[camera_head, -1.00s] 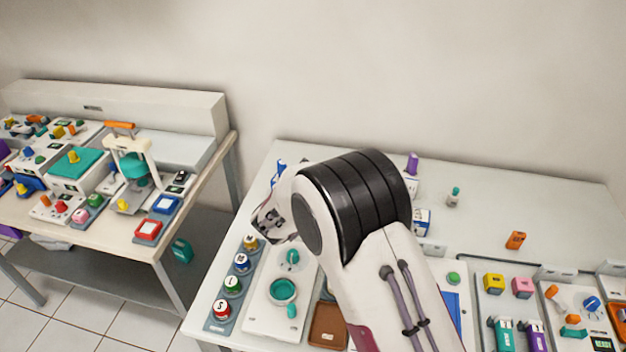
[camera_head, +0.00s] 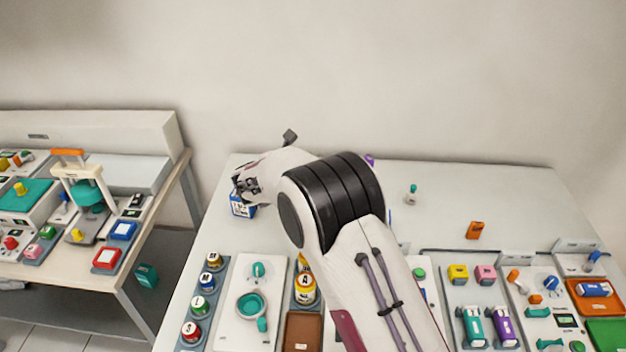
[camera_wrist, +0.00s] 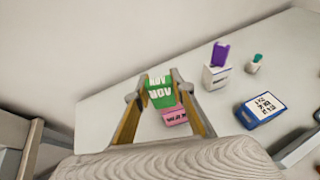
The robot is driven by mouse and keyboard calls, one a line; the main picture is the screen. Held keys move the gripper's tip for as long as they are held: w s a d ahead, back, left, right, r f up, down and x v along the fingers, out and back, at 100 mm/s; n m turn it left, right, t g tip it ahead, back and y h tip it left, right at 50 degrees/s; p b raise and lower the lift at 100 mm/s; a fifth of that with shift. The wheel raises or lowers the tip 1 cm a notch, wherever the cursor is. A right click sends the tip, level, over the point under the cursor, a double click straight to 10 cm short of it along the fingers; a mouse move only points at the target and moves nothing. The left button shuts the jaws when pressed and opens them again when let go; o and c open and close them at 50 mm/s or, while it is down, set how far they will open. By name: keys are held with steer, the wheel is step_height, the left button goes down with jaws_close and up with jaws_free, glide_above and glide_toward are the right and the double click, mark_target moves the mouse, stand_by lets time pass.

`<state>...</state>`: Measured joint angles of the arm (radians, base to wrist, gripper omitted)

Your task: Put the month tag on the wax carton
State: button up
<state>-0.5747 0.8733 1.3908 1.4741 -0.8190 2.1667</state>
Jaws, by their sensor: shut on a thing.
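My gripper (camera_wrist: 160,112) holds a green tag marked NOV (camera_wrist: 160,92) between its two fingers in the wrist view. A pink piece with dark print (camera_wrist: 175,117) shows just below the tag; I cannot tell whether they touch. In the head view my gripper (camera_head: 245,186) is over the table's far left, its fingertips not clear. A blue and white box with print (camera_head: 243,208) is just below it there, partly covered. I cannot tell which printed thing is the wax carton.
Labelled jars (camera_head: 202,305) and a white tray (camera_head: 245,325) are nearer. The back of the table is fairly clear.

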steer(key=w+d+r, duration=0.2)
steer(key=w+r, duration=0.1)
steer(key=r, duration=0.1)
steer(key=shift+w+d+r+m+h, duration=0.15)
steer(key=shift+w+r+m+h, duration=0.15)
steer(key=shift+m+h, duration=0.1)
stand_by(0.4)
steer(key=shift+f, duration=3.15)
steer(key=shift+s+f, duration=0.1)
steer(key=shift+f, duration=1.75)
steer(key=shift+f, duration=0.2)
